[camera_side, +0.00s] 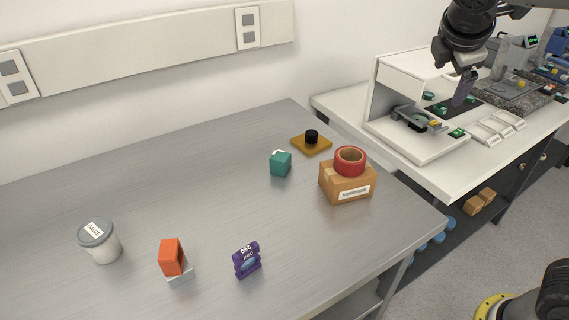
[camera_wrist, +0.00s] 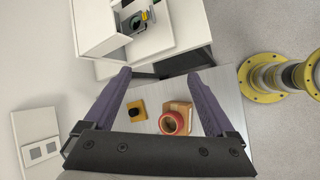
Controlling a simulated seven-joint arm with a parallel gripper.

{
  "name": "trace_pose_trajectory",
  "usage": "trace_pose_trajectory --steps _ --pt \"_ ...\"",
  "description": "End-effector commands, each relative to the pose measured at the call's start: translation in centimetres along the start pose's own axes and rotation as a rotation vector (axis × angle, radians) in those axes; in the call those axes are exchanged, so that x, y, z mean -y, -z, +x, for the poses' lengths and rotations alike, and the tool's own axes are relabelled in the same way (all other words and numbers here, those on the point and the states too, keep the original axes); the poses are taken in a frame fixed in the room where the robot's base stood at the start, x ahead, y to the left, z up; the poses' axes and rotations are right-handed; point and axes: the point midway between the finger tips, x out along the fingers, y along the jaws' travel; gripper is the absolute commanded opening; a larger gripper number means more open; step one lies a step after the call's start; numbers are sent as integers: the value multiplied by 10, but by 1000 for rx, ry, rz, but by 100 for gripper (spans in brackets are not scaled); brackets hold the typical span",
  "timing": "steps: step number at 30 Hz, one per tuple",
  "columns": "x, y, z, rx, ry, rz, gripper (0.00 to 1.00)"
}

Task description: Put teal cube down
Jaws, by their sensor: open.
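The teal cube (camera_side: 280,163) sits on the grey metal table (camera_side: 215,195), near its back right part, with a small white mark on its top. It stands alone, apart from its neighbours. My gripper (camera_side: 464,88) is up at the right in the side view, above the white bench and well away from the cube. In the wrist view my gripper (camera_wrist: 160,95) shows its two purple fingers wide apart, with nothing held between them. I cannot see the teal cube in the wrist view.
A cardboard box (camera_side: 346,184) carries a red tape roll (camera_side: 350,160). An amber plate with a black knob (camera_side: 311,143) lies behind. A lidded jar (camera_side: 100,241), an orange block (camera_side: 171,257) and a purple item (camera_side: 246,260) stand in front. The white instrument (camera_side: 400,75) occupies the bench.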

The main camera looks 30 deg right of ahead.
Motion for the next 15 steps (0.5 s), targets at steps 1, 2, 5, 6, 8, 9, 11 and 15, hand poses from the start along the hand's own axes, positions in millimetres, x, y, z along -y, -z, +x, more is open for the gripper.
trace_pose_trajectory --steps 1,2,5,6,8,9,11,15 --pt "-15 20 2 33 -14 -78 90" --pt "-24 31 4 54 -25 -121 90" --pt "-47 69 7 123 -62 -260 90" --pt "-54 86 8 149 -78 -312 90" --pt "-63 114 10 188 -100 -389 90" --pt "-67 134 12 212 -116 -439 90" --pt "-70 164 14 249 -140 -510 90" --pt "-64 240 21 325 -200 -662 90"
